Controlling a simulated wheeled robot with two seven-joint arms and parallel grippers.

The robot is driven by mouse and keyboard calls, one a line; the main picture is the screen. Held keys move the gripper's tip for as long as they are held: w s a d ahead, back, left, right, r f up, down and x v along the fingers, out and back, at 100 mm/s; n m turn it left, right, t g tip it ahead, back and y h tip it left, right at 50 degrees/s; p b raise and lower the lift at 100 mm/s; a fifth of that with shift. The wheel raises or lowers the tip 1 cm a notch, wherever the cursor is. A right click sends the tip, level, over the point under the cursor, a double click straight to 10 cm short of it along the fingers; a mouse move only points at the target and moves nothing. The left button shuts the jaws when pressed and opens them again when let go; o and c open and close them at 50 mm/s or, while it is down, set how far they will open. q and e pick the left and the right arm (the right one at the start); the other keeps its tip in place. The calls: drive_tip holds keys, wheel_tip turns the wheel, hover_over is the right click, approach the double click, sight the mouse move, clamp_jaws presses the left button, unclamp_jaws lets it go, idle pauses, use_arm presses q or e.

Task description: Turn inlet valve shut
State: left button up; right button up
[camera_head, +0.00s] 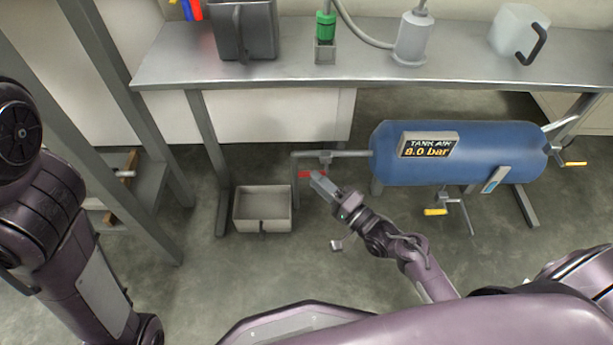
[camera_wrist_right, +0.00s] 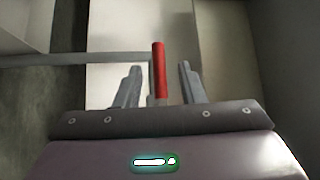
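A blue tank (camera_head: 480,165) lies under the bench, with a pipe (camera_head: 345,154) leaving its left end. A valve on that pipe has a red handle (camera_head: 309,174); no label shows which valve is the inlet. My right gripper (camera_head: 318,181) is at this handle and partly hides it. In the right wrist view, the red handle (camera_wrist_right: 159,70) stands between the two fingers of my right gripper (camera_wrist_right: 158,88), with a gap on each side. The gripper is open. My left arm shows at the left, but its gripper is out of view.
A display (camera_head: 428,145) on the tank reads "TANK AIR" and a bar value. Yellow handles sit below the tank (camera_head: 436,212) and at its right (camera_head: 573,164). A grey bin (camera_head: 263,209) stands left of the valve. The bench top (camera_head: 370,68) overhangs behind.

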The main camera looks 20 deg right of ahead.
sight(308, 172)
drive_tip(key=shift+b+x, duration=0.75)
drive_tip(key=shift+x, duration=1.3)
clamp_jaws()
